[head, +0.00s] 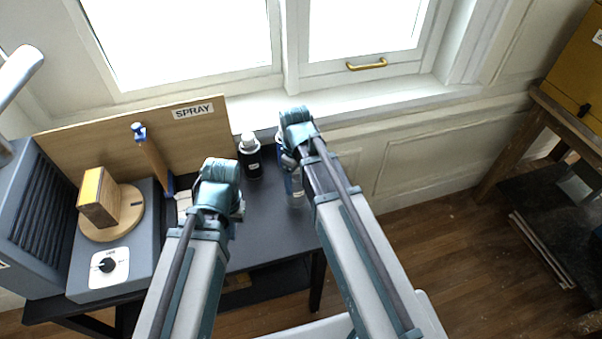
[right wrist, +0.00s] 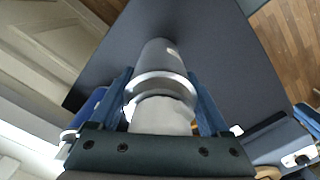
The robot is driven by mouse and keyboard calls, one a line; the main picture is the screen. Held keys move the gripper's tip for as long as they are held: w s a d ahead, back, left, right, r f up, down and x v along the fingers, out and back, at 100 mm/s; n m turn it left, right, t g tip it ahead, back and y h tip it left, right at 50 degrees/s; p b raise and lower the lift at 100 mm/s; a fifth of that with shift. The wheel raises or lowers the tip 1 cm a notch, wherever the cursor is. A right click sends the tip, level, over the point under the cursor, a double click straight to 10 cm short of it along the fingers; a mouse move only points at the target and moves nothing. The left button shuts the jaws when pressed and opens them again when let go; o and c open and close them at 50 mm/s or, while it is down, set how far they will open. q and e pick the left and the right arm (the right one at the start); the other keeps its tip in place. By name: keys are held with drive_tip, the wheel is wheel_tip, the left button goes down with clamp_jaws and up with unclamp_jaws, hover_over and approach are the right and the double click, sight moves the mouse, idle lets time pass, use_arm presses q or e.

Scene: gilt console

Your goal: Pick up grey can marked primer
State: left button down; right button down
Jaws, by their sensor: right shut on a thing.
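In the right wrist view, a grey can (right wrist: 161,57) with a pale ring and a white cap (right wrist: 161,115) sits between the blue fingers of my right gripper (right wrist: 165,92). The fingers are shut on it near the cap end. No marking can be read on it. In the head view my right gripper (head: 296,176) is at the right end of the dark table, and its arm mostly hides the can. Whether the can touches the table cannot be told. My left gripper (head: 214,205) is over the middle of the table; its fingers are hidden.
A black bottle with a white cap (head: 250,160) stands between my grippers at the back. A blue thing (right wrist: 86,108) is close beside the can. A board marked SPRAY (head: 130,130), a wooden block on a round turntable (head: 128,215) and a grey box are at left. The window wall is behind.

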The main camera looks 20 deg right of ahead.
use_arm(q)
drive_tip(key=shift+r+p, duration=0.55)
drive_tip(key=shift+r, duration=0.05)
use_arm(e)
drive_tip(key=s+a+r, duration=0.1)
drive_tip(key=s+a, duration=0.8)
drive_tip(key=a, duration=0.1)
